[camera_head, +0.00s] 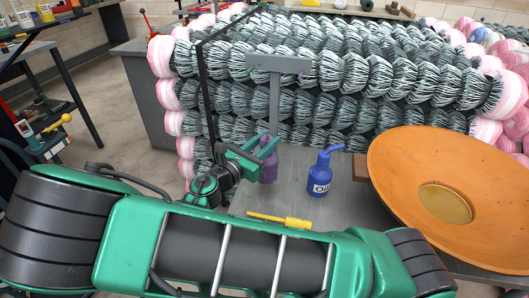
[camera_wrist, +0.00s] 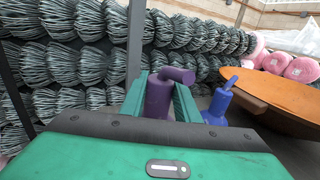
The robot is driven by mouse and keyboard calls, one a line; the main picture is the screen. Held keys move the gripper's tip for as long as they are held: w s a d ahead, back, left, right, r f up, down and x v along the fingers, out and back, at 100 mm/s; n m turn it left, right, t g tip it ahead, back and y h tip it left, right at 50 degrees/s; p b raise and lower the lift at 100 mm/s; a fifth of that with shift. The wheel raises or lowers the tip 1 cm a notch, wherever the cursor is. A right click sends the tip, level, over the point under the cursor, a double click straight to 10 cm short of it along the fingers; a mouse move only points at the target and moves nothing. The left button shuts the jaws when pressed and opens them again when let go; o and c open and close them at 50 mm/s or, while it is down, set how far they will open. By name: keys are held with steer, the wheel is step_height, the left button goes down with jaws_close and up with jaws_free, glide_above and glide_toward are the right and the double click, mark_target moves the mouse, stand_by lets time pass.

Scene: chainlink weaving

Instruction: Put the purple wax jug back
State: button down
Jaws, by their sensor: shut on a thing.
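The purple wax jug (camera_head: 267,166) is upright at the left part of the grey table (camera_head: 340,205). My gripper (camera_head: 259,150) reaches it from the left in the head view and is shut on it. In the wrist view the jug (camera_wrist: 158,98) stands between the two green fingers of my gripper (camera_wrist: 160,110), with its bent spout pointing right. Its lower part is hidden there by the gripper body. I cannot tell whether its base touches the table.
A blue oil can (camera_head: 320,178) stands close to the right of the jug. A large orange dish (camera_head: 400,170) fills the table's right side. A yellow tool (camera_head: 278,219) lies at the front. A grey T-shaped post (camera_head: 277,65) rises behind the jug, before stacked mesh rolls (camera_head: 330,70).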

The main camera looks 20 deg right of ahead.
steer(key=shift+w+d+f, duration=0.1)
steer(key=shift+d, duration=0.05)
steer(key=shift+f, duration=2)
steer(key=c, duration=1.4)
jaws_free()
steer(key=shift+f, duration=0.1)
steer(key=shift+o, duration=0.2)
steer(key=v, duration=1.2)
